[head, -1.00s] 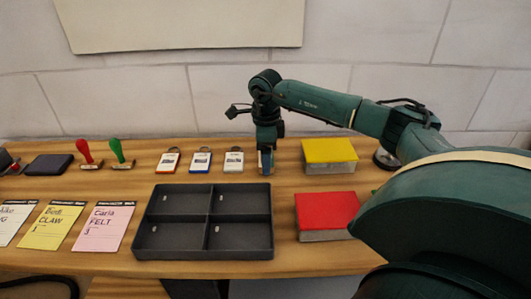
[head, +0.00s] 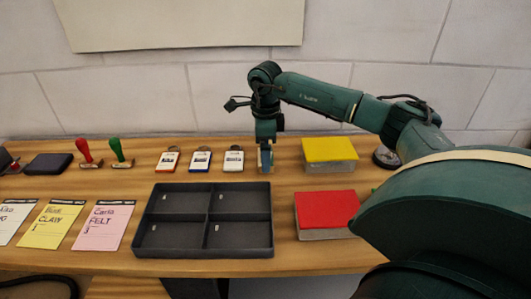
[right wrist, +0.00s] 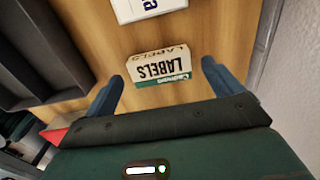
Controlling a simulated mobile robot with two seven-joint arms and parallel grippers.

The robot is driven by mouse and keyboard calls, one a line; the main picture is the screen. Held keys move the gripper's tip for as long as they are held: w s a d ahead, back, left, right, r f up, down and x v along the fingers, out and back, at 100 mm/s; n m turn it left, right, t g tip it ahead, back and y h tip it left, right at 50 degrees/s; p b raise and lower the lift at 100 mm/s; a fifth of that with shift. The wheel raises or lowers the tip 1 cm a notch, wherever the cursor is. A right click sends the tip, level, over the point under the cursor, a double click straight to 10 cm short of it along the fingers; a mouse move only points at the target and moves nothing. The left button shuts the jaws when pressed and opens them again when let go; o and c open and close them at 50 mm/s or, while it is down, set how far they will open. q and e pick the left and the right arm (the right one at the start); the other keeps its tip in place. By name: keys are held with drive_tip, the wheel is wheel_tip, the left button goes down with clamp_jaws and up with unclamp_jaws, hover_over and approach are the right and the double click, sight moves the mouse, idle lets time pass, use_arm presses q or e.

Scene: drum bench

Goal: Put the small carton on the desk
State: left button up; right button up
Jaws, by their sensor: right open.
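The small carton, white and tan with "LABELS" printed on it (right wrist: 160,69), lies on the wooden desk (right wrist: 215,25) in the right wrist view. My right gripper (right wrist: 163,77) is open, with one blue finger toward each side of the carton. I cannot tell how far the fingertips are above the desk. In the head view my right gripper (head: 265,160) points down beside the white badge, and it mostly hides the carton there. My left gripper is not in view.
A dark divided tray (head: 204,254) stands in front of the gripper. Red, blue and white badges (head: 200,161) lie to its left. A yellow-topped box (head: 330,150) and a red-topped box (head: 327,209) stand to its right. Stamps and paper cards are farther left.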

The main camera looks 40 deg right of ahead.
wheel_tip(320, 180, up, 11)
drive_tip(key=shift+f+b, duration=0.2)
drive_tip(key=shift+b, duration=0.1)
drive_tip(key=shift+s+a+f, duration=0.1)
idle(0.4)
